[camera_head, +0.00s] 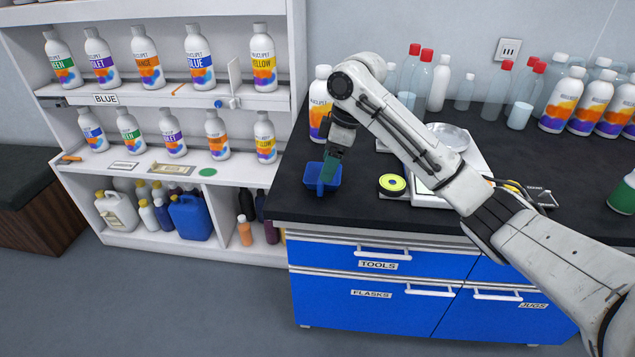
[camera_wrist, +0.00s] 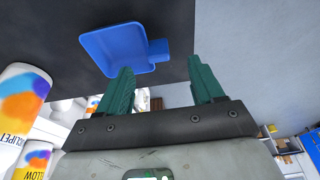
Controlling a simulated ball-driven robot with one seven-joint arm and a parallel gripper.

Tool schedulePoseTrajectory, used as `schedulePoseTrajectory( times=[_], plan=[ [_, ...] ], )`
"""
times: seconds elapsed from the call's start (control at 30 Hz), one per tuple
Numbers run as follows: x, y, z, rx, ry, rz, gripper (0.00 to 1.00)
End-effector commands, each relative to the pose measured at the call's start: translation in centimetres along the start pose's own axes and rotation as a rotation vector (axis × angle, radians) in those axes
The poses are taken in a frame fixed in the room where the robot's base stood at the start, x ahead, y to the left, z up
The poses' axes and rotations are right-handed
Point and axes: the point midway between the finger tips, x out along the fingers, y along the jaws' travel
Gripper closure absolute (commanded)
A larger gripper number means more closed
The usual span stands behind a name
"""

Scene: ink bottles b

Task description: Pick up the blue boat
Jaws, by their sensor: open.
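The blue boat (camera_head: 318,180) is a small blue tray-like dish with a short spout or tab. It sits on the black counter (camera_head: 300,200) near its left front corner. In the wrist view the blue boat (camera_wrist: 122,50) lies just beyond my fingertips, with its tab toward the gap between them. My gripper (camera_head: 330,168) points down at the boat, its green fingers in front of part of it. In the wrist view my gripper (camera_wrist: 162,78) has its two green fingers spread apart with nothing between them. I cannot tell whether a finger touches the boat.
A yellow-green tape roll (camera_head: 392,184) and a white scale (camera_head: 425,190) are right of the boat. A white bottle (camera_head: 320,105) stands behind it. Several bottles fill the counter's back right. A shelf (camera_head: 170,100) with bottles is left. Blue drawers (camera_head: 375,290) are below the counter.

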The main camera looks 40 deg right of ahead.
Motion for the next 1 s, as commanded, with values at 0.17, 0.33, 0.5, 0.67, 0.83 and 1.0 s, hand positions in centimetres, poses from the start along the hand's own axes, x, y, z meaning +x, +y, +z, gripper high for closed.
schedulePoseTrajectory(
  times=[0.17, 0.33, 0.5, 0.67, 0.83, 1.0],
  plan=[
    [1.6, 0.0, 0.0, 0.000, 0.000, 0.001, 0.33],
    [3.1, 0.2, -0.1, 0.000, -0.002, 0.001, 0.33],
    [5.6, 0.4, -0.4, 0.000, -0.001, 0.001, 0.33],
    [6.8, 0.4, -0.4, 0.000, 0.000, 0.002, 0.33],
    [7.0, 0.4, -0.4, 0.000, 0.000, 0.002, 0.33],
    [6.9, 0.4, -0.4, 0.000, 0.000, 0.002, 0.44]
  ],
)
